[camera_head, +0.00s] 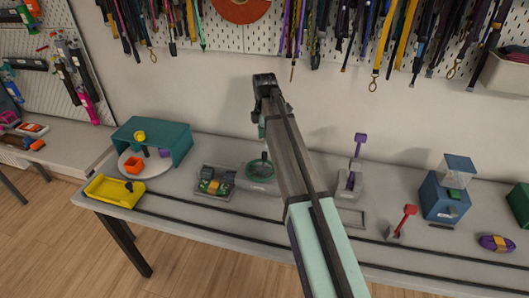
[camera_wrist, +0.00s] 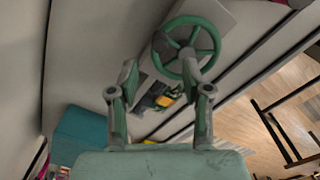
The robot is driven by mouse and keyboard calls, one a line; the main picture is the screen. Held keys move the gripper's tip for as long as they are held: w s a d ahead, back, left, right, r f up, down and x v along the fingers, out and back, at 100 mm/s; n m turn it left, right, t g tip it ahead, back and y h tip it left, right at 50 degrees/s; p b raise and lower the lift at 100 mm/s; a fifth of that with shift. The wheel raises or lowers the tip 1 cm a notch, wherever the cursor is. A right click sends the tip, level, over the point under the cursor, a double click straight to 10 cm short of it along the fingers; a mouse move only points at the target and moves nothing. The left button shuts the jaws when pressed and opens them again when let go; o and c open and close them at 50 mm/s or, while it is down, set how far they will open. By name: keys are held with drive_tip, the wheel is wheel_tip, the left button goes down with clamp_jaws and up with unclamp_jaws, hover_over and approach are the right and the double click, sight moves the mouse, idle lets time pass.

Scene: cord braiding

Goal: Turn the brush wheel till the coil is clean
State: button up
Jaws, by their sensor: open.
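The green spoked wheel (camera_head: 249,171) lies flat on the table, with a dark upright handle on it. It also shows in the wrist view (camera_wrist: 189,36), at the top. A grey open box (camera_head: 203,193) stands just left of the wheel and holds a yellow and green coil-like piece (camera_head: 212,186), which the wrist view shows partly behind my right finger (camera_wrist: 165,98). My gripper (camera_wrist: 160,62) is open and empty, its fingers apart. In the wrist view the right finger overlaps the wheel's lower part; contact cannot be told. In the head view it hangs above the wheel, largely hidden by my arm.
A teal arch (camera_head: 152,132) and a yellow tray (camera_head: 114,192) stand to the left. A purple-handled lever (camera_head: 359,146), a red-handled lever (camera_head: 406,215) and a blue machine (camera_head: 440,200) stand to the right. Dark rails run along the table front. Cords hang on the wall behind.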

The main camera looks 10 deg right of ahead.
sight(264, 152)
wheel_tip(264, 152, down, 8)
drive_tip(key=shift+f+p, duration=0.2)
drive_tip(key=shift+p, duration=0.7)
clamp_jaws()
